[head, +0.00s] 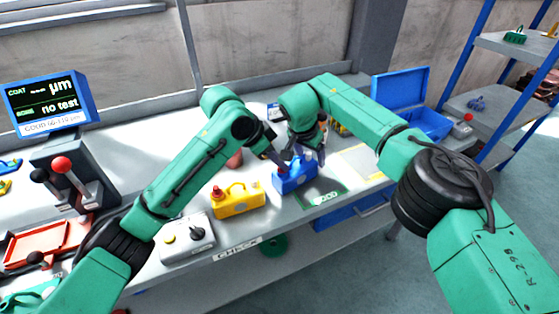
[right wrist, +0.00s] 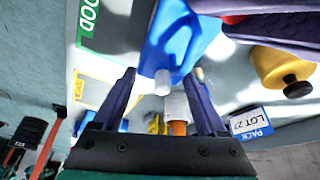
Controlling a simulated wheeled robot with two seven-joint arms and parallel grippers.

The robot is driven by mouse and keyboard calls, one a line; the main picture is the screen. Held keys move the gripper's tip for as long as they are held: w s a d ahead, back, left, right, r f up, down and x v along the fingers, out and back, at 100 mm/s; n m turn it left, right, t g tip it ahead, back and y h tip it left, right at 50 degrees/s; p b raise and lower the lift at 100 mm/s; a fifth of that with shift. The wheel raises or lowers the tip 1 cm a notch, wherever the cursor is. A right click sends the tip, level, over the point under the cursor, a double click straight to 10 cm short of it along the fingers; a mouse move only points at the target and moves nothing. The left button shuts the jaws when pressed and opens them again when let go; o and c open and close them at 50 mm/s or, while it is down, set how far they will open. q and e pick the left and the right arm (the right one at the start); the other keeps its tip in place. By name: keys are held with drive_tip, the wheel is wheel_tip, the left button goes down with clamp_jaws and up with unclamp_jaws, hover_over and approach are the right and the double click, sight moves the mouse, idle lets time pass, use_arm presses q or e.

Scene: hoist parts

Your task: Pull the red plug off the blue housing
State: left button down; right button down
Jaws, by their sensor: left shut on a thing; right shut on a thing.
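The blue housing (head: 294,180) stands upright on the bench near its front edge, by the green-framed GOOD mat. In the right wrist view the housing (right wrist: 180,38) reaches in between my fingertips. My right gripper (head: 314,155) is shut on it from above. My left gripper (head: 279,162) is at the left end of the housing. In the right wrist view a dark red piece, the red plug (right wrist: 236,18), shows beside a dark finger of my left gripper, which is shut on it. The plug is mostly hidden, and I cannot tell whether it still touches the housing.
A yellow housing (head: 238,203) stands close left of the blue one. A grey button box (head: 187,240) and a CHECK label are at the front edge. A blue open case (head: 400,90) is at the back right. Joysticks (head: 62,166) and a red tray (head: 35,243) are far left.

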use_arm(q)
drive_tip(key=shift+r, duration=2.9)
use_arm(e)
unclamp_jaws()
drive_tip(key=shift+s, duration=0.1)
use_arm(q)
wheel_tip(320, 180, up, 8)
drive_tip(key=p, duration=0.8)
wheel_tip(320, 180, down, 6)
drive_tip(key=b, duration=0.6)
drive_tip(key=shift+w, duration=0.1)
drive_tip(key=shift+r, duration=0.15)
use_arm(e)
wheel_tip(320, 180, up, 20)
drive_tip(key=s, duration=0.1)
drive_tip(key=shift+f, duration=0.15)
